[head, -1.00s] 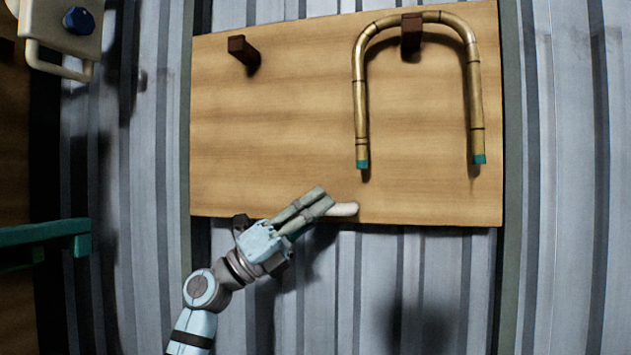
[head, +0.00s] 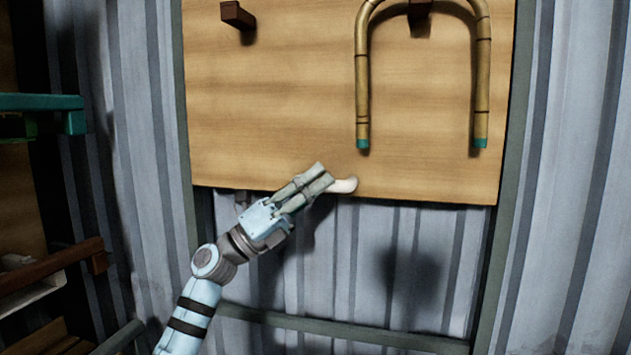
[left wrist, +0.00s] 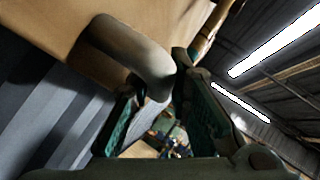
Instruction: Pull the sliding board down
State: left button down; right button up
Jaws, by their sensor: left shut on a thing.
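The sliding board (head: 280,110) is a light wooden panel on the corrugated wall in the head view. A pale handle (head: 343,185) sits at its lower edge. My left gripper (head: 318,180) is at this edge with its fingers around the handle. In the left wrist view, the curved handle (left wrist: 135,50) runs from the board (left wrist: 60,35) down between the fingers of my left gripper (left wrist: 155,110). The gripper is shut on the handle and hides part of it in the head view. My right gripper is not in view.
A bent rattan piece (head: 361,80) with teal ends hangs on a dark peg (head: 419,12) on the board. Another peg (head: 237,15) is at the upper left. Upright rails flank the board, and a crossbar (head: 330,328) lies below. Shelving (head: 40,103) stands at the far left.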

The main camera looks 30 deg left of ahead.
pick_arm(q)
jog(key=c, duration=1.8)
grip_release()
jog(key=v, duration=1.2)
jog(key=shift+a+r, duration=0.1)
